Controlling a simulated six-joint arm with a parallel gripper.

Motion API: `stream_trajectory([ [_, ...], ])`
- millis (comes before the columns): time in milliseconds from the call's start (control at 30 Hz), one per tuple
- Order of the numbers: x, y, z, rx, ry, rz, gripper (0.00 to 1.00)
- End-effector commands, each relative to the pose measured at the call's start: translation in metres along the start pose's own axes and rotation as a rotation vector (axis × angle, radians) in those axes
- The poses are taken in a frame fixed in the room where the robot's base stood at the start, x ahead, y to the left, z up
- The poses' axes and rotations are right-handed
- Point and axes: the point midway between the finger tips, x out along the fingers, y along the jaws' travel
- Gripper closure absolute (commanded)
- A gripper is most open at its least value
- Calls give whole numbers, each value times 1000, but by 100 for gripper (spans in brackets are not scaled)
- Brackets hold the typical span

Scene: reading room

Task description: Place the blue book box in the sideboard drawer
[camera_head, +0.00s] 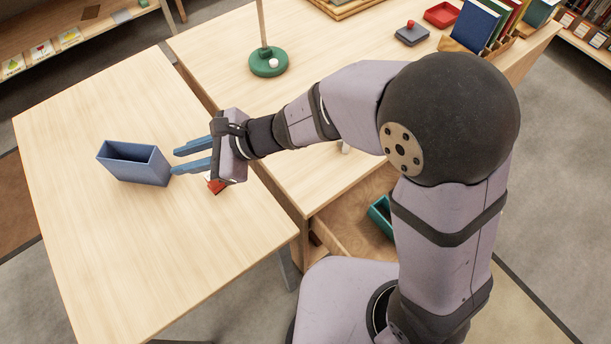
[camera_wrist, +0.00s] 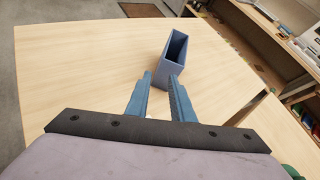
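The blue book box (camera_head: 136,165) is an open-topped, hollow box standing on the left wooden table (camera_head: 150,265). It also shows in the wrist view (camera_wrist: 172,66), just beyond my fingertips and slightly to their right. My gripper (camera_head: 174,161) is open, its two blue fingers apart and pointing left toward the box. In the wrist view the gap between the fingers (camera_wrist: 160,75) is empty, and the right fingertip is close to the box; I cannot tell whether they touch. An open wooden drawer (camera_head: 335,240) shows below the right-hand table, partly hidden by my arm, with a teal box (camera_head: 381,216) in it.
A small red object (camera_head: 215,186) lies on the left table below my gripper. On the other table (camera_head: 325,170) stand a green lamp base (camera_head: 269,62), a dark box with a red knob (camera_head: 411,34), a red tray (camera_head: 442,14) and several books (camera_head: 475,25). The left table's front is clear.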

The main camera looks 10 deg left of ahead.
Motion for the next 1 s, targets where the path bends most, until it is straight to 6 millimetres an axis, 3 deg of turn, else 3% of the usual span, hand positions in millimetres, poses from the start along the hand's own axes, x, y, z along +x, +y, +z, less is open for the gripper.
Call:
stream_trajectory([
  [267,-95,18,-93,-461,257,165,79],
  [600,-239,61,-212,-946,583,534,79],
  [800,-305,82,-252,-1106,693,745,79],
  [1000,-335,91,-266,-1171,733,854,79],
])
